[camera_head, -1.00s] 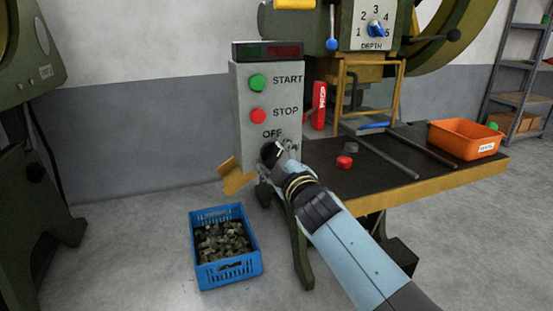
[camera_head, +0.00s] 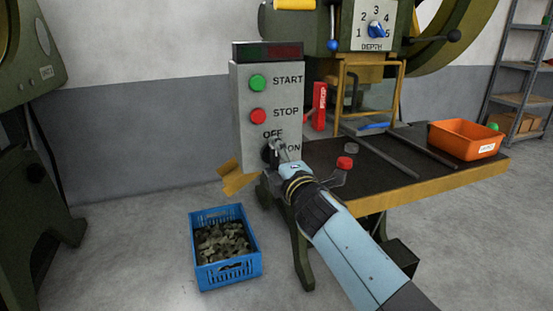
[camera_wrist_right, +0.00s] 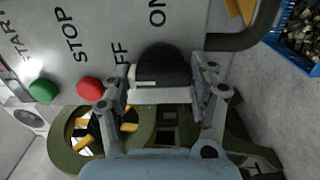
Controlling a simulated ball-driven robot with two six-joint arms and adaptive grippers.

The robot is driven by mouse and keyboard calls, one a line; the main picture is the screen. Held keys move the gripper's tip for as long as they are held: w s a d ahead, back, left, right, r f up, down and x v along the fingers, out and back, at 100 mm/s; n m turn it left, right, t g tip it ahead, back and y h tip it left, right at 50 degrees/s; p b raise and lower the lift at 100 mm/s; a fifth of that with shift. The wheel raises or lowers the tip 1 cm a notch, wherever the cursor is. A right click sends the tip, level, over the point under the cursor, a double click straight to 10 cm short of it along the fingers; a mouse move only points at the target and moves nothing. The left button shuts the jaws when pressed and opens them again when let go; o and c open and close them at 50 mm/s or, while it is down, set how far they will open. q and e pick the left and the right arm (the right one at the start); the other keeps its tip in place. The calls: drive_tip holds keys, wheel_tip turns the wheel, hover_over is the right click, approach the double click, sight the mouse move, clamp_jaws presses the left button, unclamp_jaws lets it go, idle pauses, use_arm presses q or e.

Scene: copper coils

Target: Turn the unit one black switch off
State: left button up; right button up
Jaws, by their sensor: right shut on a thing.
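The unit one black switch (camera_head: 267,153) is a round black knob low on the grey control box (camera_head: 245,105), by the OFF and ON labels. In the right wrist view, the black switch (camera_wrist_right: 163,65) shows a pale strip along its near side and sits between my fingers. My right gripper (camera_head: 276,150) is shut on the switch, and its two fingers (camera_wrist_right: 160,88) are on either side of it in the wrist view. The gripper partly hides the knob in the head view. My left gripper is not in view.
A green START button (camera_head: 257,83) and a red STOP button (camera_head: 258,116) are above the switch. A dark worktable (camera_head: 400,170) with an orange bin (camera_head: 465,139) is to the right. A blue crate (camera_head: 228,271) of metal parts stands on the floor.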

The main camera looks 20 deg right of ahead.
drive_tip(key=shift+f, duration=0.1)
drive_tip(key=o, duration=1.2)
